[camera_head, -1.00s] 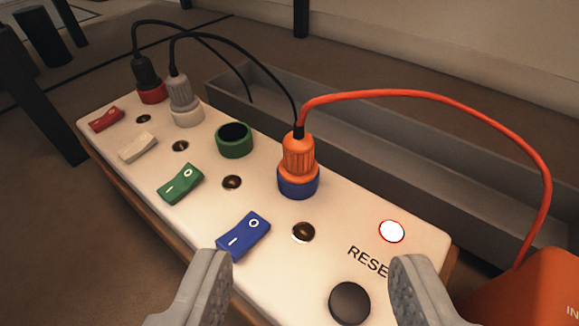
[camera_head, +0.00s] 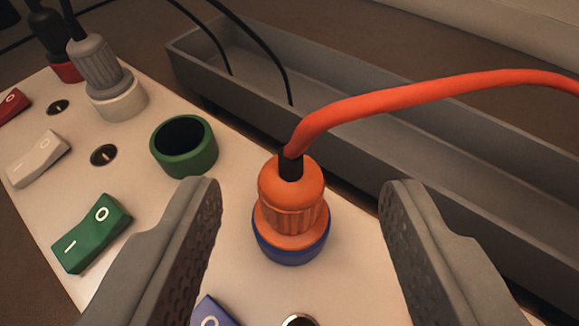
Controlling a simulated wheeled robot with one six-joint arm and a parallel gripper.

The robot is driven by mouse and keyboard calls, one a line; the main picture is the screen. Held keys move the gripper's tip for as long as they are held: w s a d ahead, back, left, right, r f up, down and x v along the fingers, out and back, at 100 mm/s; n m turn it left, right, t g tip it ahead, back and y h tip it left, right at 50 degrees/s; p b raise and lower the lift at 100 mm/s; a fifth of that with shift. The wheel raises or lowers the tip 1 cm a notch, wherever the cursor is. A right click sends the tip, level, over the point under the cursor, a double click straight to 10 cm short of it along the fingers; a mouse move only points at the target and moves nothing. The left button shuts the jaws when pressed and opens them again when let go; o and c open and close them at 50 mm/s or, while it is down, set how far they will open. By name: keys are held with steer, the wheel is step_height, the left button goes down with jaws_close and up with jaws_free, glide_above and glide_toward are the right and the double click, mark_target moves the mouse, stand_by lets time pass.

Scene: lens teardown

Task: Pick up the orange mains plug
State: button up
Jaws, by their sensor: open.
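The orange mains plug (camera_head: 292,205) stands upright in the blue socket ring (camera_head: 290,252) on the pale panel (camera_head: 235,215). Its orange cable (camera_head: 420,95) leaves the top through a black collar and runs off to the right. My gripper (camera_head: 302,190) is open, with one grey finger to the left of the plug and one to the right. There is a gap on both sides, and neither finger visibly touches the plug.
An empty green socket ring (camera_head: 184,147) is left of the plug. A grey plug (camera_head: 97,65) and a black plug (camera_head: 48,35) stand farther left. Green (camera_head: 92,234), white (camera_head: 38,158) and blue (camera_head: 208,312) switches line the near side. A grey trough (camera_head: 350,165) lies behind the panel.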

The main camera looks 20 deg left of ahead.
mark_target(291, 170)
steer(key=shift+x, duration=2.25)
steer(key=shift+s+a, duration=0.1)
steer(key=shift+a, duration=0.05)
jaws_close()
steer(key=shift+r, duration=0.1)
step_height(291, 170, up, 10)
steer(key=shift+f, duration=0.1)
